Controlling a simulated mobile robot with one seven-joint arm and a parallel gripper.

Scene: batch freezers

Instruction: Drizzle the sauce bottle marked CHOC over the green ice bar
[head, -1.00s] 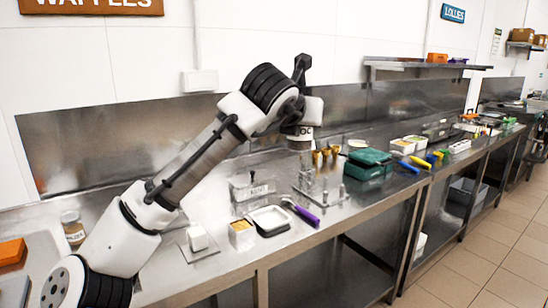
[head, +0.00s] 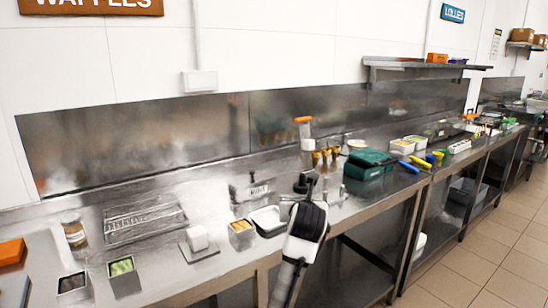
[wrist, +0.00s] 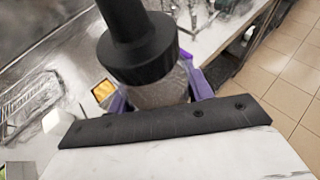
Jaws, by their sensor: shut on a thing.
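In the wrist view, my gripper (wrist: 160,93) is shut on a bottle with a brownish body and a wide dark cap and nozzle (wrist: 140,48). Purple pieces flank the body. No label shows now, so the mark cannot be read. A pale green item (head: 122,267), seemingly the green ice bar, lies in a small metal tray at the lower left. It also shows at the wrist view's lower left corner (wrist: 20,170). The bottle is well apart from it.
A white block (head: 197,238) stands on a metal plate, beside a tray with yellow contents (head: 241,227) and a white-rimmed tray (head: 266,219). A wire rack (head: 145,219), a jar (head: 74,230) and an orange-capped bottle (head: 307,143) also stand on the counter.

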